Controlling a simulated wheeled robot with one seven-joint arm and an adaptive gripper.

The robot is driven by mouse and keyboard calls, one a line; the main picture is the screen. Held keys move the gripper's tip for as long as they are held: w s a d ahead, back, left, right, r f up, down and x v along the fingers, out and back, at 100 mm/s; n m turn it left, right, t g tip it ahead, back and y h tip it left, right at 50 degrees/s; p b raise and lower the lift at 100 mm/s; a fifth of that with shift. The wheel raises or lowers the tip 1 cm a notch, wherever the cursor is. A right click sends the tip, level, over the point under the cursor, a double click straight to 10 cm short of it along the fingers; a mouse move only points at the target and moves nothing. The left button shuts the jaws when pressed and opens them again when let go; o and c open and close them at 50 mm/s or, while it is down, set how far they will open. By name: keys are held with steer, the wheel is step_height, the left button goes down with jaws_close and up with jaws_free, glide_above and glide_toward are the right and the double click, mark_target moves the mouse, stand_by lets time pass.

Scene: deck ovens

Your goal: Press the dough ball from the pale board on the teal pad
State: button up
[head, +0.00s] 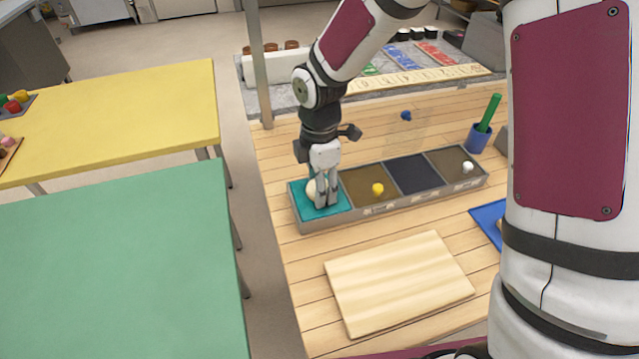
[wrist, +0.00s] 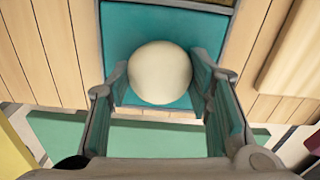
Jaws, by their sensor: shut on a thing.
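The dough ball (wrist: 160,73) is round and cream-coloured. In the wrist view it sits between my two fingers over the teal pad (wrist: 125,30). In the head view the dough ball (head: 311,188) shows partly behind my fingers at the teal pad (head: 335,206), the left end section of a grey tray. My gripper (head: 325,200) points down there, shut on the dough ball; its fingers also show in the wrist view (wrist: 160,85). I cannot tell whether the ball touches the pad. The pale board (head: 400,282) lies bare on the slatted table in front of the tray.
The grey tray (head: 400,204) also has a brown section with a yellow knob (head: 377,189), a dark section and one with a white knob (head: 467,167). A blue cup (head: 478,138) with a green stick stands behind right. A blue mat (head: 490,222) lies at right.

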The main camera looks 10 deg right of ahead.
stand_by(0.6)
steer(key=shift+r+p, duration=2.25)
steer(key=shift+r, duration=1.75)
